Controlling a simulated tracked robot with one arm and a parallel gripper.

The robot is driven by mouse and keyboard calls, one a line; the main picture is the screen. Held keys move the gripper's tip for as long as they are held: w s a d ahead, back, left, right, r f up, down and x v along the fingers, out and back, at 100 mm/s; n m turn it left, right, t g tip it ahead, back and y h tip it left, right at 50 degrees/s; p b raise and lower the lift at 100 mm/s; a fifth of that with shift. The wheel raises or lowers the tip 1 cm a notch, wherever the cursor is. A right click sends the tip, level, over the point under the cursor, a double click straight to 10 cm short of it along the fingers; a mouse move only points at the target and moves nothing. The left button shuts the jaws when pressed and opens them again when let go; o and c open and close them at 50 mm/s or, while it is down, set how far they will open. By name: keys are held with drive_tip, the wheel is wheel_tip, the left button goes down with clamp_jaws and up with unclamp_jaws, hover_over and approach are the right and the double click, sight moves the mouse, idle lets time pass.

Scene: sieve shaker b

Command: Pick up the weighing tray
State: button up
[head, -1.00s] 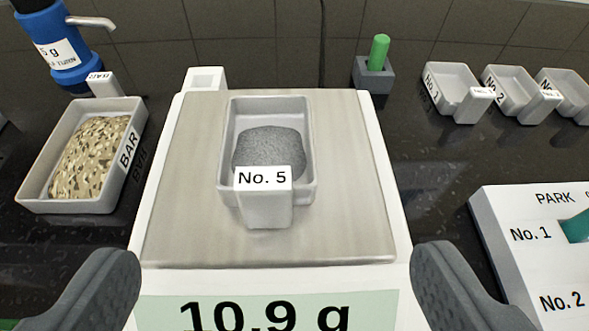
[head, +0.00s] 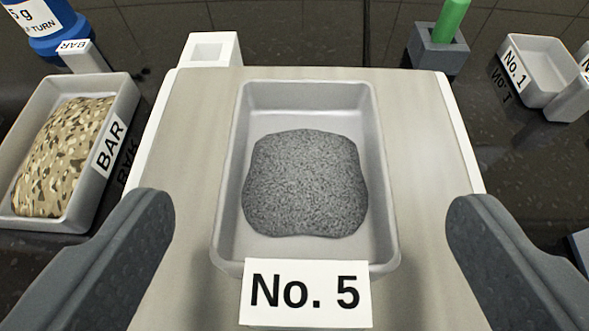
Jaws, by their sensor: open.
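The weighing tray, a light grey rectangular tray (head: 310,97) labelled No. 5, sits on the balance's pan (head: 205,130) in the middle of the head view. It holds a mound of dark grey granular material (head: 305,185). Its white label block (head: 305,292) faces me at the near end. My gripper (head: 312,225) is open, with one dark grey finger on each side of the tray and a gap to it on both sides. Nothing is between the fingers' pads and the tray walls.
A BAR tray (head: 125,95) with tan mottled pieces stands left of the balance, below a blue container (head: 45,25). A grey block (head: 437,55) with a green peg (head: 453,18) stands at back right. The No. 1 tray (head: 545,70) is at right.

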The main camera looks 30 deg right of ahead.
sight(306, 175)
drive_tip(key=shift+x, duration=1.75)
drive_tip(key=shift+a, duration=0.15)
drive_tip(key=c, duration=1.1)
drive_tip(key=shift+o, duration=0.2)
